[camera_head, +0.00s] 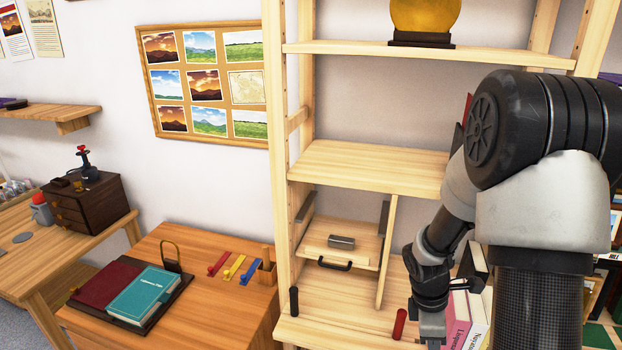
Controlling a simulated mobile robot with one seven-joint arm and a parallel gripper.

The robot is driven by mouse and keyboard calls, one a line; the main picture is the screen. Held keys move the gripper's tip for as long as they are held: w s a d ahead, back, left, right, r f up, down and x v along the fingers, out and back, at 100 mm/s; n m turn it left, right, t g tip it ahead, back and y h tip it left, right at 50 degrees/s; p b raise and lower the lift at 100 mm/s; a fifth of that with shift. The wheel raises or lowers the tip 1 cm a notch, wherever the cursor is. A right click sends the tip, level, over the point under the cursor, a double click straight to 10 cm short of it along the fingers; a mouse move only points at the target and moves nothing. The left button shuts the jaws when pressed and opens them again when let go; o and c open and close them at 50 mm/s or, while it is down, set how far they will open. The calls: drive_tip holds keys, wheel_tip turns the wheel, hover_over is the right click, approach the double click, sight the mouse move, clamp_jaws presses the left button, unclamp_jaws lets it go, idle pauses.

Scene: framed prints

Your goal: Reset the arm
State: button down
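My arm comes in from the right, in front of the wooden shelf unit (360,165). My gripper (432,328) hangs low, pointing down, in front of the shelf unit's lower right part. It is beside pink and white books (465,318), and I cannot tell whether it touches them. Its fingertips are small and partly cut off by the bottom edge, so I cannot tell whether they are open or shut. Nothing can be seen held in it. My upper arm hides the right side of the shelf unit.
A red cylinder (399,324) stands just left of my gripper, and a black one (294,301) further left. A small drawer (348,264) has a dark handle. A desk (215,300) at left bears a teal book (141,296).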

drive_tip(key=s+a+r+m+t+y, duration=0.1)
drive_tip(key=s+a+r+m, duration=0.3)
drive_tip(key=r, duration=0.5)
drive_tip(key=s+a+r+m+t, duration=0.3)
drive_tip(key=s+a+r+m, duration=0.1)
drive_tip(key=r, duration=0.6)
drive_tip(key=s+a+r+m+t+y+p, duration=0.1)
drive_tip(key=s+a+r+m, duration=0.3)
drive_tip(key=r, duration=0.6)
drive_tip(key=s+m+t, duration=0.1)
drive_tip(key=m, duration=0.1)
drive_tip(key=shift+a+m+y, duration=0.3)
drive_tip(key=shift+a, duration=0.1)
